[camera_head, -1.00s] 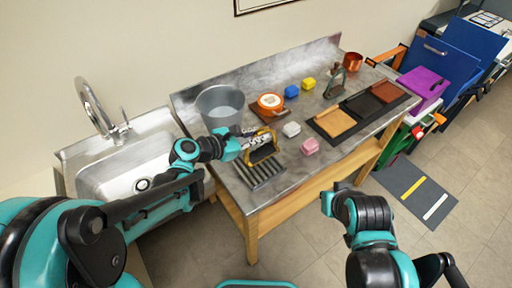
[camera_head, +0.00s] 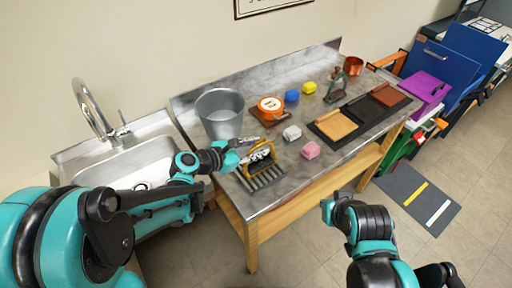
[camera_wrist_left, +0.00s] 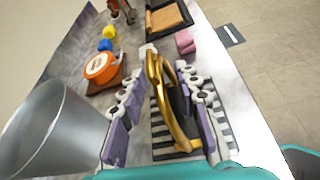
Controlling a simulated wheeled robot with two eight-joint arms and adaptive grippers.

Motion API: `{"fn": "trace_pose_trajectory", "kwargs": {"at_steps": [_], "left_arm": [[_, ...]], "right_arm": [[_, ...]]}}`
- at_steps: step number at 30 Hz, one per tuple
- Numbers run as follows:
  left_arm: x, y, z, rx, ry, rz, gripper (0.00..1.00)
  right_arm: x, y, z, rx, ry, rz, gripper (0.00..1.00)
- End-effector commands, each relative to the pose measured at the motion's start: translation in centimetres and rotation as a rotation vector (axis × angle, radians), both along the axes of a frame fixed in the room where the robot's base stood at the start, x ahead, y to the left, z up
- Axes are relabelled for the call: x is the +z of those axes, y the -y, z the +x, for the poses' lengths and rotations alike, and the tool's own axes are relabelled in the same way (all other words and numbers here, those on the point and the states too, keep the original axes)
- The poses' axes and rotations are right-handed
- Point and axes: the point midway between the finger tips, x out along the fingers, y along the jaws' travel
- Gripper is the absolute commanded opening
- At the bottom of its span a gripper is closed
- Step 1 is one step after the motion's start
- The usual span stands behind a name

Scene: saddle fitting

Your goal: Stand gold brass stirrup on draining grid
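The gold brass stirrup (camera_head: 262,146) is upright over the slatted draining grid (camera_head: 266,181) at the table's front left. It appears to rest on the grid, though its contact is partly hidden. In the left wrist view the gold stirrup (camera_wrist_left: 164,92) is between the two purple-padded fingers of my left gripper (camera_wrist_left: 163,118), with grid slats below it. The fingers are spread, with a visible gap on the left side of the stirrup. In the head view my left gripper (camera_head: 244,150) reaches in from the left. My right gripper (camera_head: 327,208) hangs off the table's front; its fingers are unclear.
A grey bucket (camera_head: 220,113) stands behind the grid. An orange round tin (camera_head: 270,106), a white block (camera_head: 292,133) and a pink block (camera_head: 311,150) are nearby. A dark tray (camera_head: 352,132) with coloured pads lies right. The sink (camera_head: 113,165) is left.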

Motion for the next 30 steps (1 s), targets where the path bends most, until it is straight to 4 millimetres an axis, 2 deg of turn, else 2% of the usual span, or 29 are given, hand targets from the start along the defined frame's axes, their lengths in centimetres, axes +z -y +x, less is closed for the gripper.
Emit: {"fn": "trace_pose_trajectory", "kwargs": {"at_steps": [8,11,21,27,30], "left_arm": [[0.5,0.0,0.0,0.000,0.000,0.000,0.32],[1.0,-1.1,-0.8,0.005,0.000,0.000,0.32],[3.8,-6.4,-5.3,0.005,0.000,0.000,0.32],[4.7,-8.2,-6.9,0.003,0.000,0.000,0.32],[4.6,-8.3,-7.4,-0.013,0.016,0.040,0.32]], "right_arm": [[0.5,0.0,0.0,0.000,0.000,0.000,0.00],[0.9,0.0,0.0,0.000,0.000,0.000,0.00],[3.0,0.0,0.0,0.000,0.000,0.000,0.00],[3.6,0.0,0.0,0.000,0.000,0.000,0.00],[3.7,0.0,0.0,0.000,0.000,0.000,0.00]]}}
